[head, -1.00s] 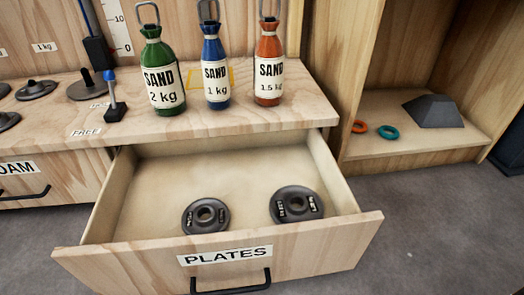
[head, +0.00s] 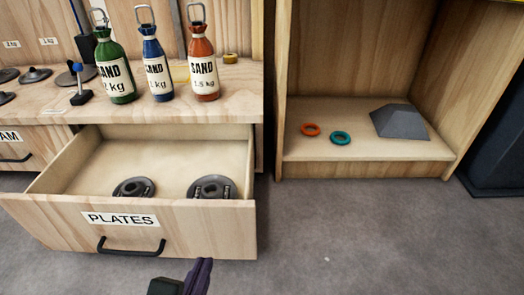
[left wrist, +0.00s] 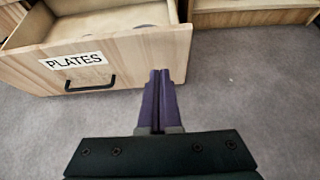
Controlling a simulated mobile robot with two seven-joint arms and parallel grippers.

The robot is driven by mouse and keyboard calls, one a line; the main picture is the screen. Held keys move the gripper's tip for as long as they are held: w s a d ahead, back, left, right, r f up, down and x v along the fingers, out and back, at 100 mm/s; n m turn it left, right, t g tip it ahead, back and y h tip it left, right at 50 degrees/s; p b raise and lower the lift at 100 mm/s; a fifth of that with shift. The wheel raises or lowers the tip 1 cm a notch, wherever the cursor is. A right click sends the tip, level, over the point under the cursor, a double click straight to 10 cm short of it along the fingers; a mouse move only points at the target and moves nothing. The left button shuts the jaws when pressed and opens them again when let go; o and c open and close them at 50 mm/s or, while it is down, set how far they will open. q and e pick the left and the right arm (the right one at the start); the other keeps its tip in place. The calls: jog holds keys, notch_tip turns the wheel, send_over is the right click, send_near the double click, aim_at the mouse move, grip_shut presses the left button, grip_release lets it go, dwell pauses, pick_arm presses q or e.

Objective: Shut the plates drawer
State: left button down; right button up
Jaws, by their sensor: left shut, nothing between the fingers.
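The plates drawer (head: 190,228) is pulled out, with a white PLATES label and a black bar handle (head: 131,248) on its front. Two dark weight plates lie inside, a left one (head: 134,188) and a right one (head: 211,187). The drawer front also shows in the left wrist view (left wrist: 140,62). My left gripper (head: 203,263), with purple fingers, is shut and empty. It is in front of the drawer, right of the handle and apart from it. In the left wrist view its fingertips (left wrist: 160,74) point toward the right part of the drawer front. My right gripper is not in view.
Green (head: 117,80), blue (head: 157,72) and orange (head: 203,70) sand bottles stand on the bench above. An open cubby at right holds an orange ring (head: 310,129), a teal ring (head: 340,138) and a grey block (head: 399,122). Grey floor (head: 370,240) is clear.

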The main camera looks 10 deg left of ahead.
pick_arm(q)
jog(key=a+b+x, duration=0.1)
jog(key=b+x, duration=0.1)
jog(key=x, duration=0.2)
jog(key=b, duration=0.4)
send_near(218, 212)
jog(key=x, duration=0.5)
jog(key=shift+f, duration=0.4)
jog(key=shift+w+a+r, duration=0.1)
jog(key=shift+w, duration=0.5)
jog(key=shift+s, duration=0.1)
